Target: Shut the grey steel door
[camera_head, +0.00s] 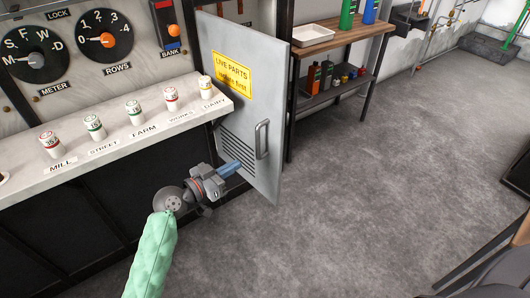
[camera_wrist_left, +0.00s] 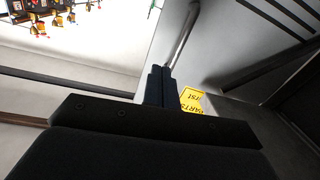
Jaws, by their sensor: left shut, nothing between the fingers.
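The grey steel door (camera_head: 221,110) stands ajar at the right end of the switchboard, its free right edge out over the floor. It carries a yellow sign (camera_head: 231,75), a louvre low on the left and an upright bar handle (camera_head: 262,139). My left gripper (camera_head: 232,168) is shut and empty, with its blue fingertips at the lower part of the door's front face, left of and below the handle. Whether they touch the door I cannot tell. In the left wrist view the shut fingers (camera_wrist_left: 158,86) point toward the handle (camera_wrist_left: 183,36) and the grey door face (camera_wrist_left: 222,38).
A wooden-topped shelf unit (camera_head: 340,34) with bottles and a white tray (camera_head: 311,36) stands behind the door. The grey floor (camera_head: 370,190) right of the door is clear.

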